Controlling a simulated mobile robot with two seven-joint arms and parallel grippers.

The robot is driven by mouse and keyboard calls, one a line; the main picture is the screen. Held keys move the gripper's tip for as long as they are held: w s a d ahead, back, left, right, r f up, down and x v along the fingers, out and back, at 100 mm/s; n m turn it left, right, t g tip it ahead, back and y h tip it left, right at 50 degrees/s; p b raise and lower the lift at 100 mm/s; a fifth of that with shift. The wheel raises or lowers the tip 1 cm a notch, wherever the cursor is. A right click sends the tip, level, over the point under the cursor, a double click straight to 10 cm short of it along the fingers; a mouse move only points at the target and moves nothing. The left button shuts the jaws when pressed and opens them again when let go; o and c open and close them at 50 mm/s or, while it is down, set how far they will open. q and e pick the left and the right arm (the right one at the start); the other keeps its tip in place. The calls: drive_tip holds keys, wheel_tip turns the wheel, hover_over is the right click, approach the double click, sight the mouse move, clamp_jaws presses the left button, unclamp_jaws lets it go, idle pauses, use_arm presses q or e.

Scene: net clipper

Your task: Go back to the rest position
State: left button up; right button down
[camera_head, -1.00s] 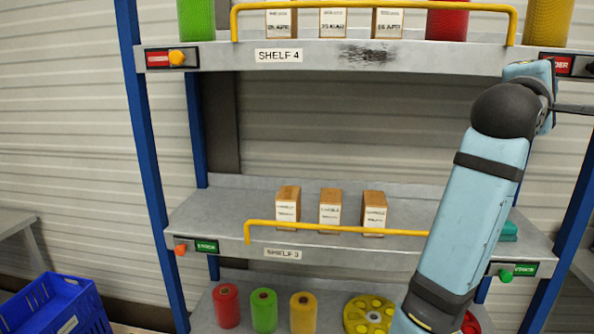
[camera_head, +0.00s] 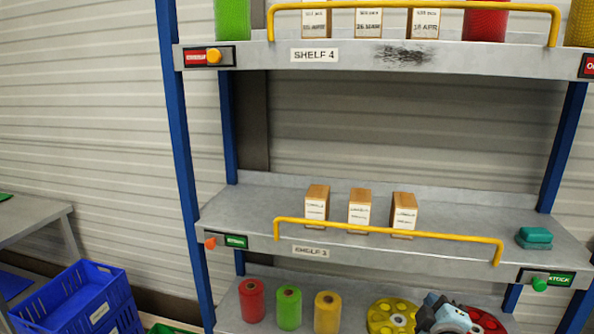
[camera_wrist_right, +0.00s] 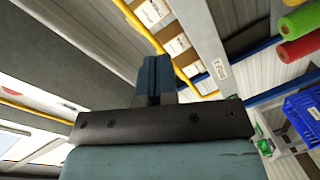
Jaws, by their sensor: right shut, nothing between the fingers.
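My right gripper (camera_wrist_right: 154,68) shows in the right wrist view with its two dark blue fingers together and nothing between them. My left gripper is in neither view.
A blue-post rack holds SHELF 4 (camera_head: 315,56) and SHELF 3 (camera_head: 250,208), each with boxes behind a yellow rail (camera_head: 390,232). Red, green (camera_head: 288,308) and yellow rolls stand below. Blue crates (camera_head: 75,295) are at lower left. A teal item (camera_head: 534,238) lies on SHELF 3.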

drive_tip(key=s+a+f+m+g+y, duration=0.1)
drive_tip(key=s+a+f+y, duration=0.15)
drive_tip(key=s+f, duration=0.45)
drive_tip(key=s+a+f+m+g+y, duration=0.25)
drive_tip(key=s+f, duration=0.25)
drive_tip(key=f, duration=0.5)
drive_tip(key=s+a+f+m+g+y, duration=0.15)
drive_tip(key=s+a+f+m, duration=0.25)
drive_tip(key=s+f, duration=0.8)
drive_tip(key=s+r+p, duration=0.3)
drive_tip(key=r+p, duration=0.2)
drive_tip(key=r, duration=0.1)
drive_tip(key=shift+d+r, duration=0.15)
